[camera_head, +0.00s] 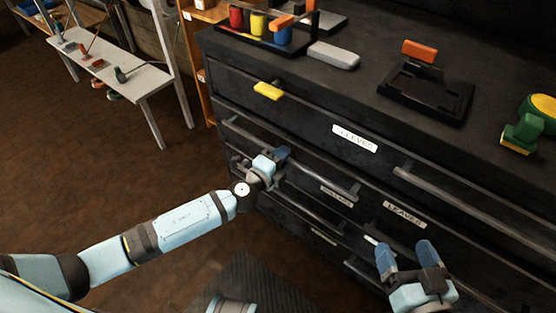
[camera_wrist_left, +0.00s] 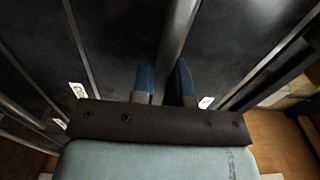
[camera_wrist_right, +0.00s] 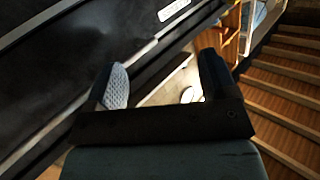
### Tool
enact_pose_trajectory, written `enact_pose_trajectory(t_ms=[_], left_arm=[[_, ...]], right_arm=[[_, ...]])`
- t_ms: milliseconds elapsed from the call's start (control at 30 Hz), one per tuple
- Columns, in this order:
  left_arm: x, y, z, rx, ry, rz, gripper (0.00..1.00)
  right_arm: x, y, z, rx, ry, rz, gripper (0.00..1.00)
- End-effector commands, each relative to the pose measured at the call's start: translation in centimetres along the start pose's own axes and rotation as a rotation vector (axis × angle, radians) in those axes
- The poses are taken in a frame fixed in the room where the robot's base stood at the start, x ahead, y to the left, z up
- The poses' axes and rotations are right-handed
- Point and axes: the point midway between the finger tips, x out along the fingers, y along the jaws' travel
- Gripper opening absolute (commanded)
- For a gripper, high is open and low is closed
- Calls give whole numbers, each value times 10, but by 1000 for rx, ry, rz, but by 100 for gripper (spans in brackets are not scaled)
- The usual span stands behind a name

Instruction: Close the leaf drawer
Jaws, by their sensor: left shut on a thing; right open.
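A dark cabinet front (camera_head: 300,125) carries drawers with long bar handles and white labels. One label (camera_head: 405,213), right of centre, seems to read "LEAVES"; the larger upper label (camera_head: 355,138) is hard to read. My left gripper (camera_head: 281,156) is shut on a long grey bar handle (camera_head: 325,179) of a left-hand drawer; in the left wrist view the bar (camera_wrist_left: 176,35) runs between the fingers. How far that drawer stands out is unclear. My right gripper (camera_head: 407,250) is open and empty, low before the right-hand drawers, apart from the upper right handle (camera_head: 470,210).
On the cabinet top stand a rack of coloured cups (camera_head: 258,25), a grey block (camera_head: 334,55), a black tray (camera_head: 425,90) and a green-yellow object (camera_head: 524,132). A white bench (camera_head: 120,75) stands left; brown floor (camera_head: 90,150) is clear.

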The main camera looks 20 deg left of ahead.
Motion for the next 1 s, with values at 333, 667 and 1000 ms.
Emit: enact_pose_trajectory(t_ms=[333,667,1000], left_arm=[[22,-1,1,1,-2,-2,0],[22,-1,1,1,-1,-2,40],[-4,1,0,-1,0,2,40]], right_arm=[[0,-8,-10,3,45,-25,78],[0,-5,-9,0,42,-20,78],[1,-4,-9,7,40,-12,78]])
